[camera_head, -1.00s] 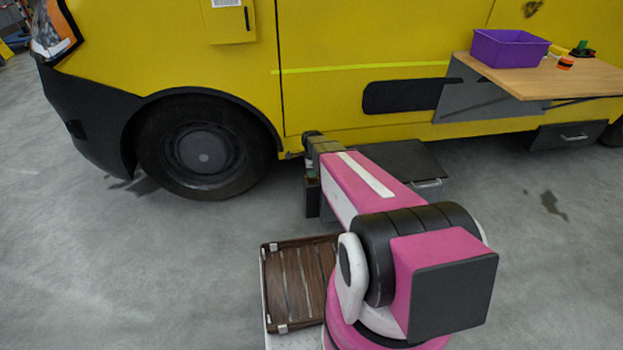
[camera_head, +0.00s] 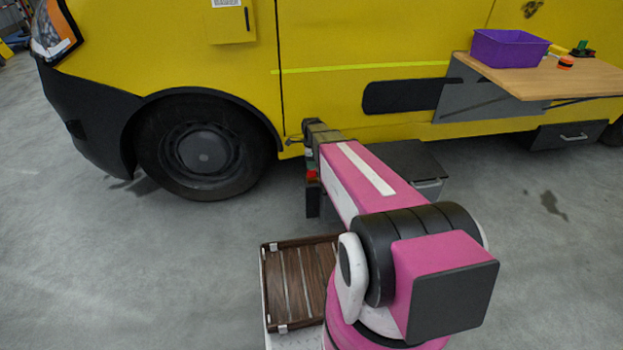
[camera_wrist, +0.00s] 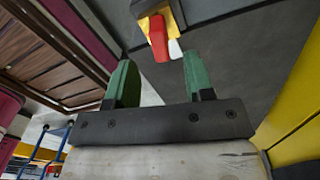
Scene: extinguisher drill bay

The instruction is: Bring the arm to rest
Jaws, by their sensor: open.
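My arm reaches forward from the bottom right toward the yellow van (camera_head: 330,35) in the head view. Its far end is beside the van's lower side, behind the front wheel. In the wrist view my gripper (camera_wrist: 160,83) is open, its two green fingers wide apart with nothing between them. A red and white piece with yellow behind it (camera_wrist: 158,38) shows beyond the fingertips, apart from them; I cannot tell what it is. In the head view the fingers are mostly hidden by the arm.
A brown slatted tray (camera_head: 264,290) lies left of my arm's base. A dark box (camera_head: 415,160) stands right of the forearm. A wooden shelf (camera_head: 545,85) on the van holds a purple bin (camera_head: 508,48) and small items. Grey floor is clear at left and right.

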